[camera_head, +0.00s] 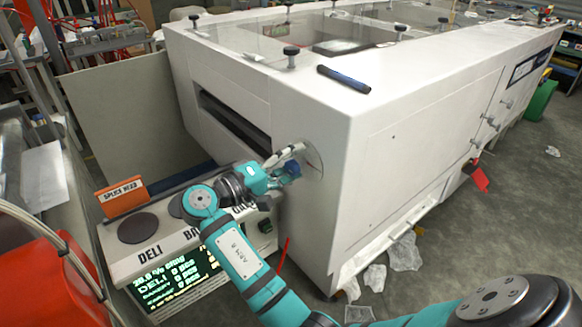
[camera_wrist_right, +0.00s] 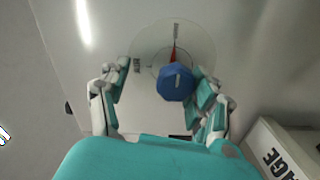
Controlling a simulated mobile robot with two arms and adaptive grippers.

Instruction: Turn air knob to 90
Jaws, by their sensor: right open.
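The blue air knob (camera_wrist_right: 176,83) sits on a pale round dial plate (camera_wrist_right: 150,50) on the white machine's end face. A red mark shows on the dial just above the knob, and small dark labels sit at its top and left. My right gripper (camera_wrist_right: 160,82) is open, with its fingers on either side of the knob. The knob is closer to the right-hand finger; I cannot tell whether they touch. In the head view my right gripper (camera_head: 277,172) is at the machine's end face and mostly hides the blue knob (camera_head: 292,168). My left gripper is not in view.
The large white machine (camera_head: 400,120) fills the middle and right. A control box (camera_head: 125,265) with round pads and a green-lit display stands below my right arm. A red object (camera_head: 45,270) is at lower left. Clear plastic scraps (camera_head: 405,253) lie on the floor.

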